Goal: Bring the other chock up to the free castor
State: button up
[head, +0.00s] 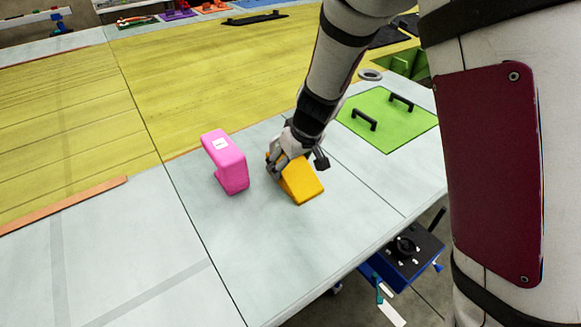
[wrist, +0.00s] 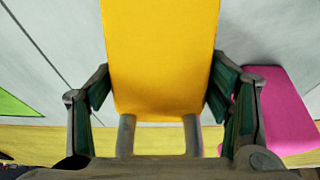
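A yellow-orange wedge-shaped chock (head: 304,186) is at my gripper on the pale work surface, right of the pink block. In the wrist view the chock (wrist: 160,55) fills the space between my gripper's fingers (wrist: 160,88). Both finger pads appear to meet its sides, so my gripper (head: 281,166) looks shut on it. I cannot tell whether the chock is resting on the surface or slightly raised. I cannot make out the free castor or another chock in either view.
A pink bent block (head: 233,174) with a white label stands close left of my gripper; it also shows in the wrist view (wrist: 272,110). A green panel (head: 392,121) with two black handles lies behind right. A blue box (head: 402,252) is below the table edge. The front-left surface is clear.

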jog(key=shift+r, duration=0.1)
jog(key=c, duration=1.3)
